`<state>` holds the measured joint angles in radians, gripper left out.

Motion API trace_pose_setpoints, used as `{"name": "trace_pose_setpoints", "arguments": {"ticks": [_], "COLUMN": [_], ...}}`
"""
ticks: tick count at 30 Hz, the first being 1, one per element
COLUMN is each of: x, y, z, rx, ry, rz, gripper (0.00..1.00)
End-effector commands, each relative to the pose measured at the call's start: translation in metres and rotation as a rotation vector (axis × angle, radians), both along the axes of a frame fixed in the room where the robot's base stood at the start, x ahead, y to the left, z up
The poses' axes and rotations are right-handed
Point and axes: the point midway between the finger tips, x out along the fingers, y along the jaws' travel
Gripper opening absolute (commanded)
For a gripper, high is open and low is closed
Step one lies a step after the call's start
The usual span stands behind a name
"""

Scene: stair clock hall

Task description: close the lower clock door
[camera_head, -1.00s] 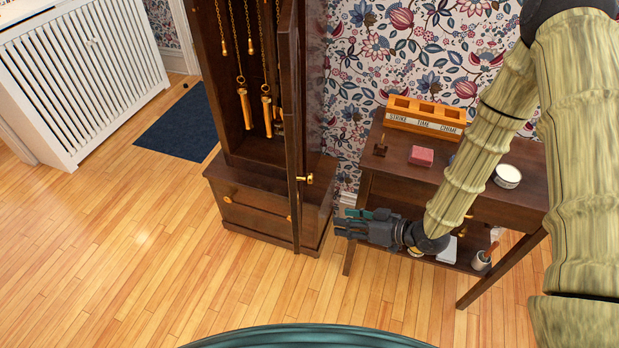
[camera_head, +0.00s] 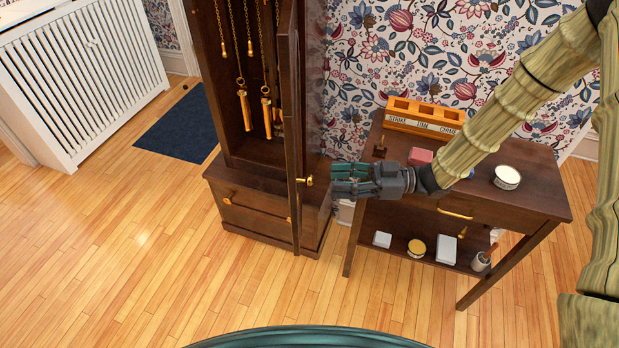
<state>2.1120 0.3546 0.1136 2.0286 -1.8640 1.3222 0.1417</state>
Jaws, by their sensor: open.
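The lower clock door (camera_head: 289,110) stands swung open, seen nearly edge-on, at the right side of the dark wooden clock case (camera_head: 237,169). Its brass knob (camera_head: 308,181) sticks out on the right face. Brass chains and weights (camera_head: 266,108) hang inside the open case. My gripper (camera_head: 334,182) is just right of the knob, pointing left, with its fingers close to the knob. It is open, and nothing shows between its fingers. I cannot tell whether the fingertips touch the knob.
A dark side table (camera_head: 523,187) stands right of the clock, with an orange rack (camera_head: 424,115), a pink block (camera_head: 420,155) and a white-topped tin (camera_head: 507,177) on top. A white radiator cover (camera_head: 85,75) and blue mat (camera_head: 180,125) are at left. The front floor is clear.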

Motion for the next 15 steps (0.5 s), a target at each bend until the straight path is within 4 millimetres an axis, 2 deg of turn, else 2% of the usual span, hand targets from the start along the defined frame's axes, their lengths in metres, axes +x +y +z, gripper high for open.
{"name": "trace_pose_setpoints", "arguments": {"ticks": [9,15], "x": [-0.001,-0.001], "y": [0.051,0.070], "z": [0.001,0.000], "rx": [0.000,0.000], "ry": [0.001,0.001], "rz": [0.000,-0.001], "gripper": [0.45,0.45]}}
